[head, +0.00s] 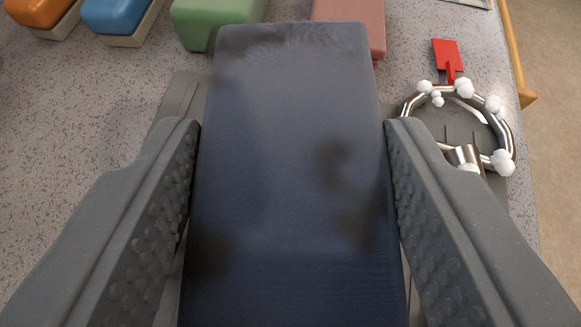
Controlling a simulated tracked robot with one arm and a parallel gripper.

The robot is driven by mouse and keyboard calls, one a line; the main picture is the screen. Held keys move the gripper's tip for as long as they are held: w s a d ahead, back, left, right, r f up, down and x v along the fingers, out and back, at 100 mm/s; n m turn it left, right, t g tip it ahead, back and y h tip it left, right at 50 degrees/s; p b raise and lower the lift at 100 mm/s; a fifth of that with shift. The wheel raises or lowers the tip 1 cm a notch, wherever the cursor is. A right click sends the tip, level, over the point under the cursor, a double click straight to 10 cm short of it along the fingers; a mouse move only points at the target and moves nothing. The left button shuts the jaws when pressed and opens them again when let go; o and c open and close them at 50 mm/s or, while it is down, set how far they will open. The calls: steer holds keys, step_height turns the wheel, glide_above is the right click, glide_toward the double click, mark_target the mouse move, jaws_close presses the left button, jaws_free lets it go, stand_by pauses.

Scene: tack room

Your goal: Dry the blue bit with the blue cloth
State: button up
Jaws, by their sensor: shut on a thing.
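My gripper (292,172) is shut on a dark blue, thick, cloth-like pad (290,120). Its two grey, bumpy fingers press on the pad's left and right sides. The pad has several darker patches and fills the middle of the head view, hiding what lies beneath it. At the right, a shiny metal ring-shaped piece (510,130), possibly a bit, lies apart from the pad. It has several white foam-like blobs and a red tag (446,56) at its upper end. I see no bit with a blue mark.
Orange (38,12), blue (115,14), green (205,20) and pink (365,22) blocks stand along the far side. A grey mat (480,225) lies under the ring. The speckled tabletop is clear at left. A wooden edge (514,55) bounds it at right.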

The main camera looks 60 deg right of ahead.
steer(key=shift+r+p, duration=0.45)
steer(key=shift+r, duration=1.6)
steer(key=shift+s, duration=0.1)
steer(key=s+d+r, duration=0.2)
steer(key=s+r, duration=0.4)
steer(key=shift+s+d, duration=0.25)
steer(key=shift+s, duration=0.05)
steer(key=shift+f, duration=0.1)
